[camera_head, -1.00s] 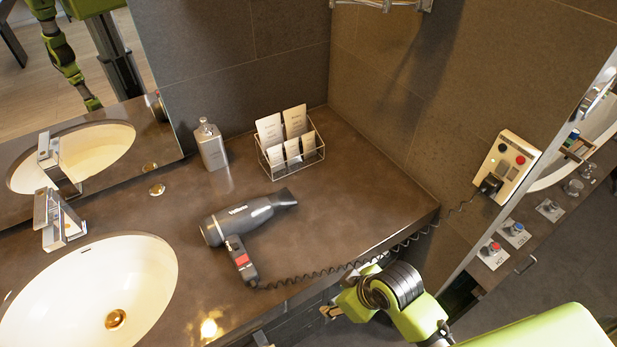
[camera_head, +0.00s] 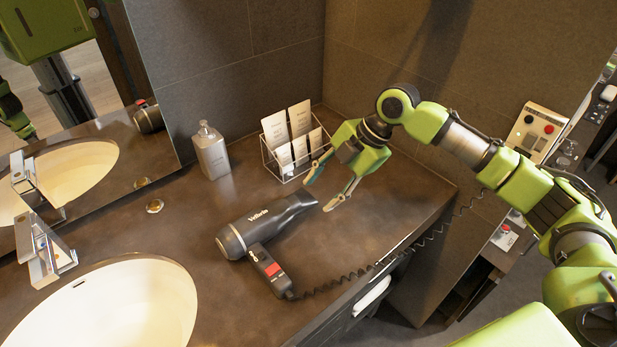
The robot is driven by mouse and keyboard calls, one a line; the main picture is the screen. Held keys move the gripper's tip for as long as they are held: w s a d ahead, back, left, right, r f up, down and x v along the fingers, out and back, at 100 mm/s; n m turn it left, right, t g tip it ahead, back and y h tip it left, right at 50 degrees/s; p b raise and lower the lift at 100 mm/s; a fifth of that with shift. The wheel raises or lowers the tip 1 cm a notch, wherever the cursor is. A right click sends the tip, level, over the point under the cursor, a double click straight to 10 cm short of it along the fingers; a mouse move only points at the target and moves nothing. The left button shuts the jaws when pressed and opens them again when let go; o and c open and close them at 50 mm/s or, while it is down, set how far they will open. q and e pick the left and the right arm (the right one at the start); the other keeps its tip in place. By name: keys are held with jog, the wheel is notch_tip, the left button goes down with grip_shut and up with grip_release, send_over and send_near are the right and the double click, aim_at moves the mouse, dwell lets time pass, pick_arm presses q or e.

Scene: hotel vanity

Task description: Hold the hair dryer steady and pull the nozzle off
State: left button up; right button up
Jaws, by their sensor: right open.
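A dark grey hair dryer (camera_head: 252,230) lies on the brown counter, its handle with a red switch pointing toward the front edge. Its black nozzle (camera_head: 292,206) is at the upper right end of the barrel and appears to be on it. My right gripper (camera_head: 318,197) is open and empty, just right of the nozzle, with its two fingers pointing left and down toward it. I cannot tell whether the fingers touch it, but they look apart from it. My left gripper is not in view.
A wire rack with cards (camera_head: 290,140) stands behind the nozzle, close to my right gripper. A soap dispenser (camera_head: 211,150) stands to its left. A sink (camera_head: 110,310) and faucet (camera_head: 42,255) are at left. The coiled cord (camera_head: 345,281) runs right to a wall panel (camera_head: 537,132).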

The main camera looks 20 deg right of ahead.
aim_at(300, 199)
jog(key=shift+n, duration=0.3)
jog(key=w+a+f+p, duration=0.1)
jog(key=f, duration=0.1)
jog(key=w+a+f, duration=0.1)
jog(key=w+f, duration=0.1)
jog(key=w+a+f+p, duration=0.1)
jog(key=a+f, duration=0.1)
jog(key=f, duration=0.1)
jog(key=shift+w+a+p, duration=0.1)
jog(key=shift+w+p, duration=0.2)
jog(key=shift+x, duration=0.9)
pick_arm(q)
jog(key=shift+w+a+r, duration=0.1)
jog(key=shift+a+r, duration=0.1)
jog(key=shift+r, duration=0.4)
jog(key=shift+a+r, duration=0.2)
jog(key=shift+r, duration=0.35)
pick_arm(e)
jog(key=shift+c, duration=0.4)
